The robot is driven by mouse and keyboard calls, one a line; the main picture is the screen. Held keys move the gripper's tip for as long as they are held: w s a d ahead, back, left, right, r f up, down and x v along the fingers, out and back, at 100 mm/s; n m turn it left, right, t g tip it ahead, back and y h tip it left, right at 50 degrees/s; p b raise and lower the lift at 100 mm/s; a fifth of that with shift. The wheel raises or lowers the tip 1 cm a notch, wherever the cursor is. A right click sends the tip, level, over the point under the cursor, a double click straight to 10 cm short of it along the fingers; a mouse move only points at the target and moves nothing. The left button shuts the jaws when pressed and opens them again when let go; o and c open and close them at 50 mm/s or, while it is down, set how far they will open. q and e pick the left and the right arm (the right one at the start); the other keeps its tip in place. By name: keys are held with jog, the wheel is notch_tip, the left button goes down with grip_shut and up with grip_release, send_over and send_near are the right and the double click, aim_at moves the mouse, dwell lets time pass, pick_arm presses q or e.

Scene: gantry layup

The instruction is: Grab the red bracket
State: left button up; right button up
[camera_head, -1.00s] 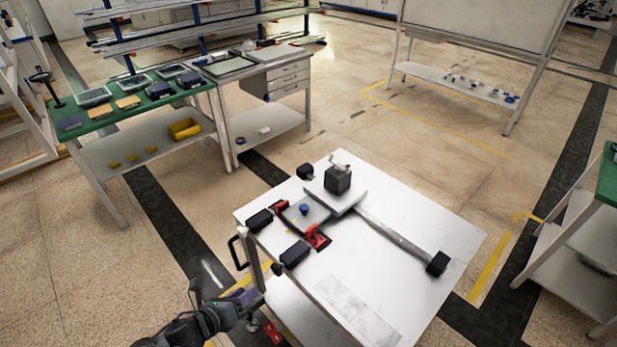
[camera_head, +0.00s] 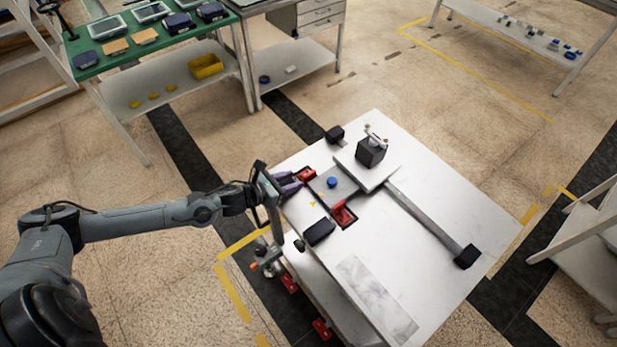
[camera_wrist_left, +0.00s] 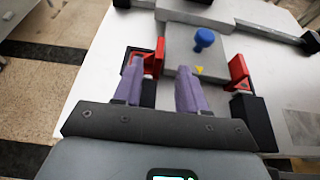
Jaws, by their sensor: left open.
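Two red brackets sit at opposite ends of a grey plate on the white cart top. The near-left red bracket (camera_head: 306,175) is partly covered by my left gripper (camera_head: 286,184). In the left wrist view this bracket (camera_wrist_left: 160,56) shows at and between the tips of my open purple fingers (camera_wrist_left: 159,66), partly behind the left finger. I cannot tell whether the fingers touch it. The other red bracket (camera_head: 343,214) stands clear of the gripper and also shows at the right of the wrist view (camera_wrist_left: 238,72). My right gripper is not in view.
A blue knob (camera_head: 332,182) rises from the grey plate between the brackets. A black block (camera_head: 319,231) lies beside the plate. A dark cube (camera_head: 371,152) and a long bar (camera_head: 425,217) are farther right. The cart top's right side is clear.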

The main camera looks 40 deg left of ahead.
aim_at(310, 173)
pick_arm(q)
jog(key=shift+r+b+x, duration=0.2)
jog(key=shift+b+x, duration=0.1)
jog(key=shift+x, duration=2.5)
jog(key=shift+w, duration=0.1)
jog(key=shift+c, duration=0.3)
grip_shut()
jog(key=shift+r, duration=0.1)
